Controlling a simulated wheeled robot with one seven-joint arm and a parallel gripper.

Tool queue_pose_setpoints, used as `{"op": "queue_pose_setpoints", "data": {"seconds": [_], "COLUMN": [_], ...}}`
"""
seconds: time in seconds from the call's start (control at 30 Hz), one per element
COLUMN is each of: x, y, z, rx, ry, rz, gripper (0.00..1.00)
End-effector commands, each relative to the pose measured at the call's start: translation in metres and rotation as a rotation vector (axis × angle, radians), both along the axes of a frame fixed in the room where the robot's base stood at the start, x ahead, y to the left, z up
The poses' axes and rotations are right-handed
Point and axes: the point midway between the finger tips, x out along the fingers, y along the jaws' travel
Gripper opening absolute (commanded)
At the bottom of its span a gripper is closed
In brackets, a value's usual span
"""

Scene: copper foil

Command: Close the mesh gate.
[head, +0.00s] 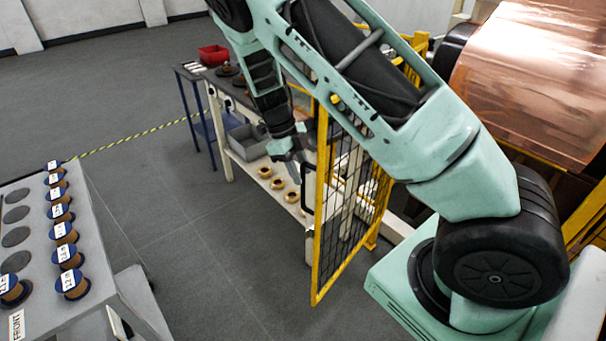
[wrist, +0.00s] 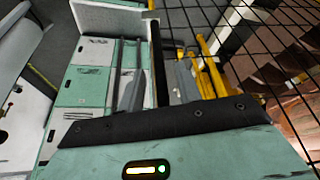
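The mesh gate (head: 321,205) has a yellow frame and black wire mesh. It stands swung out into the floor area in the head view, and its mesh fills the right of the wrist view (wrist: 260,40). A dark upright handle bar (wrist: 158,60) runs between my gripper's fingers in the wrist view. Contact is not clear.
A workbench (head: 225,125) with a red bin (head: 213,55) and copper rings stands behind the gate. A large copper foil roll (head: 530,80) is at the right. A grey rack (head: 110,260) of labelled spools is at the left. The floor between rack and gate is clear.

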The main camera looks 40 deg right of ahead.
Motion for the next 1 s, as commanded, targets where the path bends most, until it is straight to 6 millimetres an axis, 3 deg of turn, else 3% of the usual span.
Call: {"op": "queue_pose_setpoints", "data": {"seconds": [0.2,0.53,0.57,0.67,0.7,1.0], "x": [-0.008,-0.009,-0.009,-0.008,-0.008,-0.011], "y": [-0.003,-0.004,-0.004,-0.004,-0.004,-0.005], "z": [-0.020,-0.024,-0.024,-0.023,-0.023,-0.023], "rx": [0.001,0.001,0.001,0.001,0.001,0.001], "ry": [0.002,-0.001,-0.001,-0.001,-0.001,0.001], "rz": [-0.001,0.001,0.001,0.001,0.001,0.014], "gripper": [0.34,0.34,0.32,0.04,0.00,0.00]}}
